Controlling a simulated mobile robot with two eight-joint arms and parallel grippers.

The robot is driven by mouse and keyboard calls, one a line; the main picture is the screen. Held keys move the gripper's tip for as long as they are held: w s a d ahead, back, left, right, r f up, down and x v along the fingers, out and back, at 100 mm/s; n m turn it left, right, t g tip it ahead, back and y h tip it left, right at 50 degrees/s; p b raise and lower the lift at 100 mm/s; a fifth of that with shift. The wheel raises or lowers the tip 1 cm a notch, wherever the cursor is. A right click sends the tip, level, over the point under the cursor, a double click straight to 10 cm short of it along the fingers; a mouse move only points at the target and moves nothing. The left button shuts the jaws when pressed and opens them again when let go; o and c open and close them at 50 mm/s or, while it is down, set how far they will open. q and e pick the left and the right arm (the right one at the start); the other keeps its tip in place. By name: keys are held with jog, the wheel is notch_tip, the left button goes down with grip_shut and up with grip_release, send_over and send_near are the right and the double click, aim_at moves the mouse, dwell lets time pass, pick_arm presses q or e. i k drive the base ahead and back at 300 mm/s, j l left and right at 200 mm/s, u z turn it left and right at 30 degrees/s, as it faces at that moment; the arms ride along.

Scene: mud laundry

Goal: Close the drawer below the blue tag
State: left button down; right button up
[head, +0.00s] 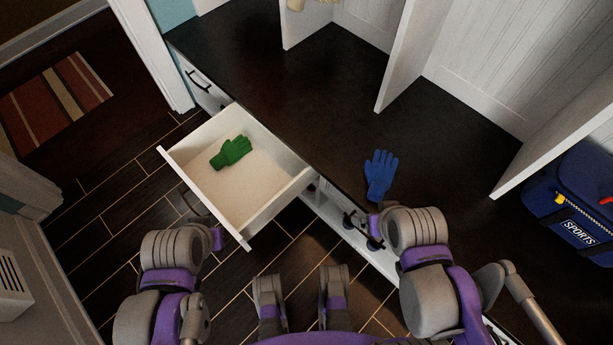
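One white drawer (197,200) in the head view is pulled out from the bench, with its front panel toward the lower left. A green glove (231,152) lies inside it, and the rest of its floor is bare. I cannot make out a blue tag. A blue glove (380,175) lies on the dark bench top to the right of the open drawer. My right arm is by the bench's front edge. I cannot make out either gripper's fingertips.
The dark bench top (262,62) has white dividers, one of them (408,55) near the middle. A blue sports bag (578,200) sits at the right. A striped rug (56,105) lies at the far left.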

aim_at(244, 195)
jog(key=i+j+u, duration=0.1)
jog(key=j+u, duration=0.25)
jog(key=j, duration=1)
jog(key=k+j+u, duration=0.1)
jog(key=j+u, duration=0.25)
jog(key=l, duration=0.1)
